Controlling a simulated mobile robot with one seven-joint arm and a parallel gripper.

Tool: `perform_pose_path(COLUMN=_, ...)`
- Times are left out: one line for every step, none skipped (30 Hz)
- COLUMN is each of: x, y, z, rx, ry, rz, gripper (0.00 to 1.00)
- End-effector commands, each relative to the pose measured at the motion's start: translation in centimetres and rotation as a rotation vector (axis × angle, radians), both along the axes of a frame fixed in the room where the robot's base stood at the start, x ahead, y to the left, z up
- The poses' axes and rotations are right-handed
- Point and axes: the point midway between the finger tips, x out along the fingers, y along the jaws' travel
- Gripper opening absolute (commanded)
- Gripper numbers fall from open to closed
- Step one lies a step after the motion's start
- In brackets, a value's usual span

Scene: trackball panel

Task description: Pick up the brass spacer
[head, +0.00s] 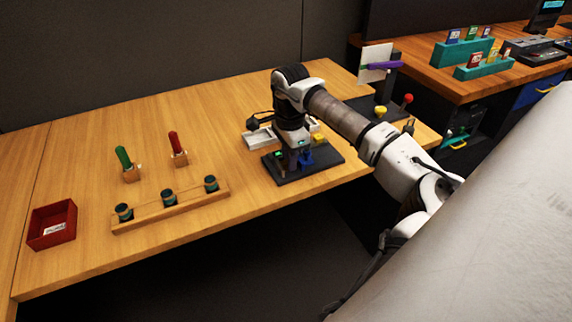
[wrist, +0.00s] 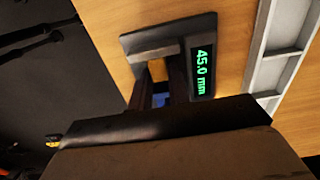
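I cannot pick out the brass spacer for certain. In the wrist view a tan-brown patch (wrist: 157,70) shows between the fingers, and I cannot tell whether it is the spacer. My gripper (wrist: 162,80) points down over a gauge with a green display reading 45.0 mm (wrist: 203,72). Its two dark fingers stand apart, with the tan patch and something blue between them. In the head view my gripper (head: 294,160) is low over the gauge's black base (head: 318,171), next to a blue part (head: 306,158). My arm hides part of the gauge.
A pale compartment tray (head: 258,138) lies just behind the gauge. A wooden rack with several dark cylinders (head: 150,218), green- and red-handled pieces (head: 123,158) (head: 175,142) and a red box (head: 52,224) stand to the left. A purple-armed stand (head: 384,65) is at the right.

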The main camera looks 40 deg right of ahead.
Motion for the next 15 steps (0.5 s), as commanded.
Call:
perform_pose_path(x=0.00, y=0.00, z=0.01, rx=0.000, ry=0.000, rz=0.000, gripper=0.09)
perform_pose_path(x=0.00, y=0.01, z=0.02, rx=0.000, ry=0.000, rz=0.000, gripper=0.06)
perform_pose_path(x=0.00, y=0.01, z=0.02, rx=0.000, ry=0.000, rz=0.000, gripper=0.00)
perform_pose_path(x=0.00, y=0.01, z=0.02, rx=0.000, ry=0.000, rz=0.000, gripper=0.00)
perform_pose_path(x=0.01, y=0.01, z=0.04, rx=0.000, ry=0.000, rz=0.000, gripper=0.00)
perform_pose_path(x=0.01, y=0.01, z=0.04, rx=0.000, ry=0.000, rz=0.000, gripper=0.00)
perform_pose_path(x=0.01, y=0.01, z=0.04, rx=0.000, ry=0.000, rz=0.000, gripper=0.00)
perform_pose_path(x=0.01, y=0.01, z=0.04, rx=0.000, ry=0.000, rz=0.000, gripper=0.00)
perform_pose_path(x=0.01, y=0.01, z=0.04, rx=0.000, ry=0.000, rz=0.000, gripper=0.00)
perform_pose_path(x=0.01, y=0.01, z=0.06, rx=0.000, ry=0.000, rz=0.000, gripper=0.00)
perform_pose_path(x=0.01, y=0.01, z=0.08, rx=0.000, ry=0.000, rz=0.000, gripper=0.00)
perform_pose_path(x=0.02, y=0.01, z=0.15, rx=0.000, ry=0.000, rz=0.000, gripper=0.00)
perform_pose_path(x=0.02, y=0.00, z=0.24, rx=0.000, ry=-0.001, rz=0.000, gripper=0.00)
perform_pose_path(x=0.03, y=-0.01, z=0.37, rx=0.000, ry=-0.001, rz=0.000, gripper=0.00)
perform_pose_path(x=0.04, y=-0.01, z=0.61, rx=0.000, ry=-0.001, rz=0.000, gripper=0.00)
